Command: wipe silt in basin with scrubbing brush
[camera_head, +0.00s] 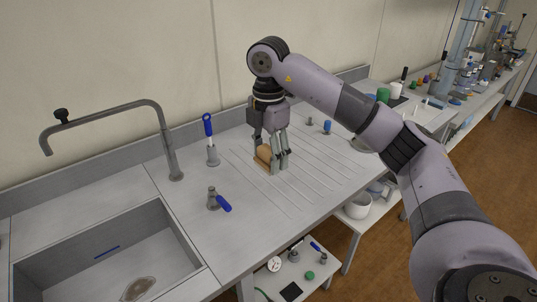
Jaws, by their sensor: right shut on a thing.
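My right gripper (279,163) is shut on a tan, block-shaped scrubbing brush (263,155) over the ribbed drainboard; its fingers hide part of it. Whether the brush touches the board, I cannot tell. The basin (190,243) is at the lower left, well away from the gripper. A brown patch of silt (138,289) lies on its floor near the bottom edge of the view. My left gripper is not in view.
A tall grey faucet (170,140) arches over the basin's back. A blue-handled tool (208,126) stands upright in a holder, and a blue-levered fitting (213,199) stands in front of it. A thin blue strip (107,252) shows in the basin. Clutter fills the far right bench.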

